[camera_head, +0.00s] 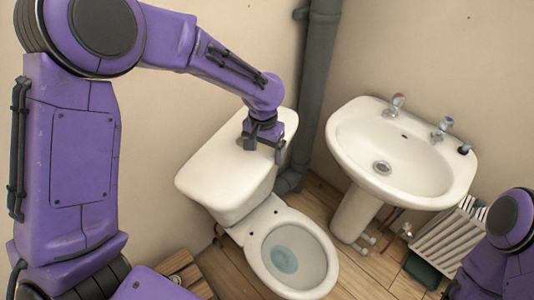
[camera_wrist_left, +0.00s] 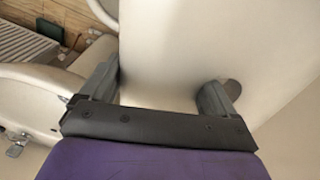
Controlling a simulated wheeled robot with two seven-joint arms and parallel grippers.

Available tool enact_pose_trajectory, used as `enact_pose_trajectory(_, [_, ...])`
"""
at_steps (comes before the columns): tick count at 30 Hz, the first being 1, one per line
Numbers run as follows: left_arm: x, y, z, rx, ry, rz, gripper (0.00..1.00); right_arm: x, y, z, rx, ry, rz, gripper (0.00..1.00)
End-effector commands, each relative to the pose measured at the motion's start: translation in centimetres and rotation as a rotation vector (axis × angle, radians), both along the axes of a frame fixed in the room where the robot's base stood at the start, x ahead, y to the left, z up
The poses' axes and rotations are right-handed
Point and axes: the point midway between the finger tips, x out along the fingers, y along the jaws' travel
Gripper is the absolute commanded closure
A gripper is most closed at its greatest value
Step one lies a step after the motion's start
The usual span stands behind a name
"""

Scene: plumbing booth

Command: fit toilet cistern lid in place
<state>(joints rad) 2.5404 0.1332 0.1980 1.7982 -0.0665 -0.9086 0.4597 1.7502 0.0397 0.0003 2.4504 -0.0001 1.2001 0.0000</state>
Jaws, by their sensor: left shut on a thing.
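The white cistern lid (camera_head: 225,160) lies over the cistern (camera_head: 250,200) behind the toilet bowl, looking roughly level. I cannot tell whether it sits fully down all round. My left gripper (camera_head: 265,146) is at the lid's right part, with one finger over its top and the other at its front edge, shut on it. In the left wrist view the pale lid (camera_wrist_left: 170,40) runs between the two fingers of the gripper (camera_wrist_left: 157,97). A dark round spot (camera_wrist_left: 232,89) shows beside one finger. My right gripper is out of view.
The toilet bowl (camera_head: 316,247) stands open in front of the cistern. A grey pipe (camera_head: 314,85) rises close behind it. A basin (camera_head: 345,135) and a white radiator (camera_head: 448,245) stand to the right.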

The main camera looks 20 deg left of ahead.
Motion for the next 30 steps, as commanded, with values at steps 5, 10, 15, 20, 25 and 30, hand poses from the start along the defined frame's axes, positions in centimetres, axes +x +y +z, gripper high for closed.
enact_pose_trajectory(5, [3.8, 3.1, -4.5, -0.022, -0.020, -0.123, 0.95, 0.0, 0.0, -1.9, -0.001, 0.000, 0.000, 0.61])
enact_pose_trajectory(10, [6.3, 7.3, -8.6, -0.016, -0.032, -0.228, 0.95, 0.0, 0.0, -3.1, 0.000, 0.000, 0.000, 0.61])
enact_pose_trajectory(15, [7.4, 10.0, -10.8, -0.002, -0.036, -0.287, 0.95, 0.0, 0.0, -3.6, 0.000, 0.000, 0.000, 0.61])
enact_pose_trajectory(20, [7.6, 10.7, -11.4, 0.004, -0.036, -0.305, 0.95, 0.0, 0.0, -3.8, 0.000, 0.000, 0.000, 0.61])
enact_pose_trajectory(25, [7.6, 10.7, -12.1, 0.004, -0.036, -0.306, 0.95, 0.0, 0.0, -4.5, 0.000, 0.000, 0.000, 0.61])
enact_pose_trajectory(30, [7.6, 10.7, -13.3, 0.004, -0.036, -0.305, 0.95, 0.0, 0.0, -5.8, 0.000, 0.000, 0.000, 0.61])
